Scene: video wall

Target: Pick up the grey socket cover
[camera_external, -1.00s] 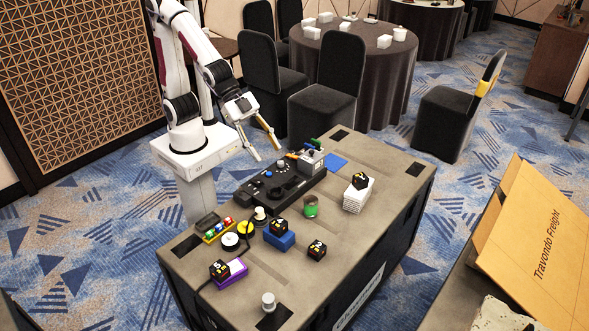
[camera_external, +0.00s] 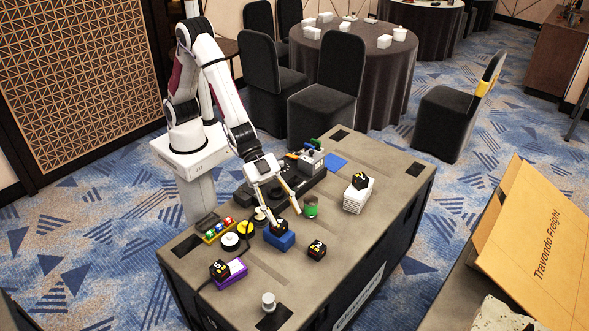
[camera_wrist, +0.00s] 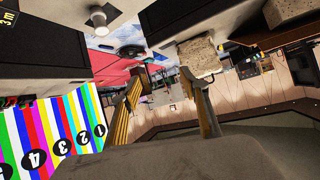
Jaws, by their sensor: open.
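I cannot tell for sure which thing is the grey socket cover. A small pale grey round piece (camera_external: 268,301) stands on a black square at the near end of the case top, in the external view. My gripper (camera_external: 283,207) is open over the middle of the case, above and near the blue block (camera_external: 280,240) with a black numbered cube on it. It is well apart from the pale grey piece. The wrist view shows both fingers (camera_wrist: 160,82) spread with nothing between them; a pale round knob-like thing (camera_wrist: 99,18) shows at the top left.
The case top (camera_external: 335,225) also holds a black control panel (camera_external: 268,190), a green cup (camera_external: 310,206), a white stack (camera_external: 357,196), a purple block (camera_external: 232,275) and black cubes. The right part of the top is mostly clear. A cardboard box (camera_external: 535,235) stands at right.

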